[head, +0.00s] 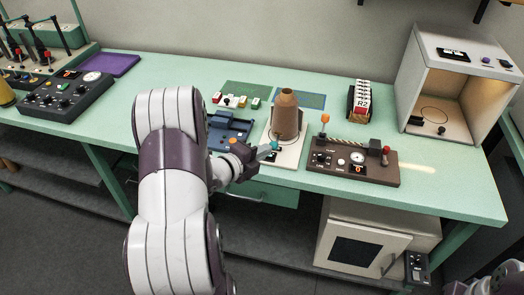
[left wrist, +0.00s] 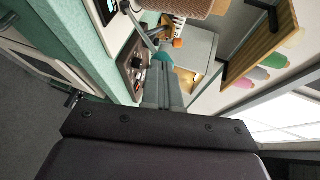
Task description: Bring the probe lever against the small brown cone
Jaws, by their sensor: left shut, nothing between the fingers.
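The brown cone (head: 286,116) stands upright on a white base plate (head: 294,149) in the middle of the bench. Part of a brown body, probably the same cone, shows at the top of the left wrist view (left wrist: 185,7). A small teal knob (head: 275,145), which looks like the probe lever's end, is at the front of the plate, below the cone. My left gripper (head: 266,152) is shut and empty, its fingertips right by the knob. In the left wrist view the teal knob (left wrist: 164,57) shows at the fingertips; I cannot tell whether they touch.
A card rack (head: 359,102) and a white open booth (head: 450,80) stand farther right.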

